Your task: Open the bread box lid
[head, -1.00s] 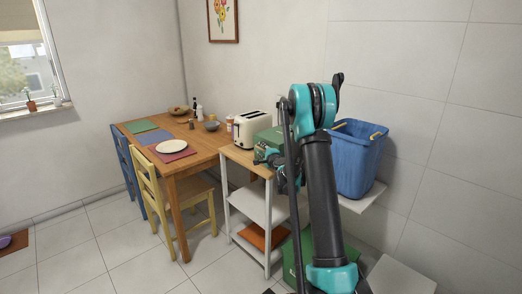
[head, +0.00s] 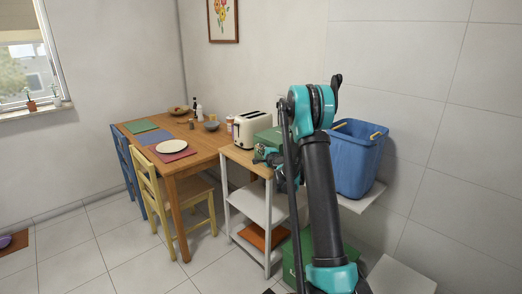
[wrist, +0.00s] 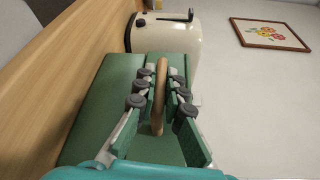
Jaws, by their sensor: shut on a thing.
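The green bread box (head: 268,136) stands on the wooden top of the white trolley, partly hidden behind my arm in the head view. In the wrist view the bread box (wrist: 106,98) fills the middle, with a curved wooden handle (wrist: 159,92) on its lid. My gripper (wrist: 162,78) has its fingers on both sides of this handle and is shut on it. In the head view my gripper (head: 264,155) is small and low against the box. The lid looks down; I cannot tell whether it is slightly raised.
A cream toaster (head: 250,129) stands just beyond the box, close to it. A blue bin (head: 356,160) is at the right by the wall. The dining table (head: 199,148) with plate and mats is at the left. Open floor lies in front.

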